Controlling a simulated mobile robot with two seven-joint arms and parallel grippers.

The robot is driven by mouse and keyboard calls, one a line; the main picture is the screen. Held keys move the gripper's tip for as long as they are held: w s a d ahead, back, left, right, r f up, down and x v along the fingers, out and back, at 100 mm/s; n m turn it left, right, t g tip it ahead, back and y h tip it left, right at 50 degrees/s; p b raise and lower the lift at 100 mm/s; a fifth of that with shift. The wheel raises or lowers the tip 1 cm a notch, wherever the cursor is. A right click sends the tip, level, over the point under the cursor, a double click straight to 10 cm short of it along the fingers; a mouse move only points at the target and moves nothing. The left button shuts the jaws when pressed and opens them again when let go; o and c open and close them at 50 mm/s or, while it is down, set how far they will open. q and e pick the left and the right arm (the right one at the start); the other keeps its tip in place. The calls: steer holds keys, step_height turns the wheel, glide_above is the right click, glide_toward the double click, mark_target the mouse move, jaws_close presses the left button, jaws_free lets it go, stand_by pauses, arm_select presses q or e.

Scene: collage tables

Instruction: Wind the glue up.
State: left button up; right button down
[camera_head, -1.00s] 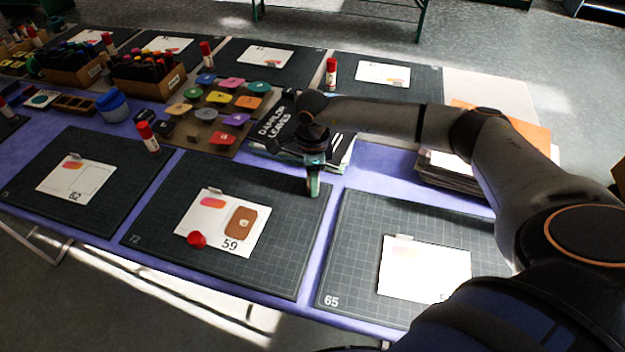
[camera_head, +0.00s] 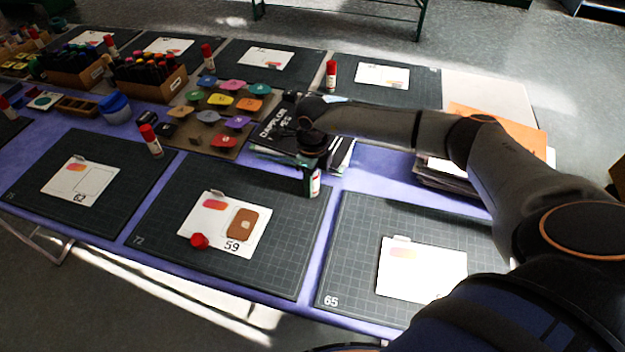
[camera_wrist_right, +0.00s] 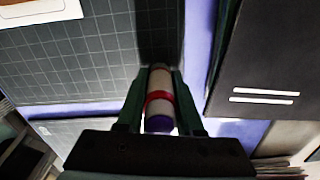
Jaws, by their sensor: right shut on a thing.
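My right gripper (camera_head: 312,172) points down at the back right corner of the mat marked 72. It is shut on a glue stick (camera_head: 314,185), which stands upright. In the right wrist view the glue stick (camera_wrist_right: 159,98) lies between the two fingers (camera_wrist_right: 160,88). It has a pale body, a red band and a purple end facing the camera. Its lower end is hard to make out. A red cap (camera_head: 199,241) lies apart on the mat, at the front left corner of card 59 (camera_head: 216,232). My left gripper is out of view.
Black packs (camera_head: 277,133) and papers lie just behind the gripper. Mat 65 (camera_head: 350,240) with a white card is to the right. Another red-capped glue stick (camera_head: 151,140) stands to the left. Colored pads (camera_head: 222,100) sit on a board behind.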

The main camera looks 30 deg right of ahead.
steer(key=shift+s+m+p, duration=0.15)
steer(key=shift+m+p, duration=0.35)
steer(key=shift+m, duration=0.7)
steer(key=shift+f+m, duration=0.1)
steer(key=shift+m, duration=0.6)
steer(key=shift+m+p, duration=0.55)
steer(key=shift+m, duration=0.15)
steer(key=shift+m+p, duration=0.4)
steer(key=shift+m, duration=0.8)
steer(key=shift+m+p, duration=0.5)
steer(key=shift+m, duration=0.4)
steer(key=shift+d+m+p, duration=0.1)
steer(key=shift+m+p, duration=0.3)
steer(key=shift+m, duration=0.6)
steer(key=shift+m+p, duration=0.6)
steer(key=shift+m, duration=1.1)
steer(key=shift+m+p, duration=0.7)
steer(key=shift+p, duration=0.05)
steer(key=shift+m+p, duration=0.45)
steer(key=shift+m, duration=0.45)
steer(key=m, duration=0.4)
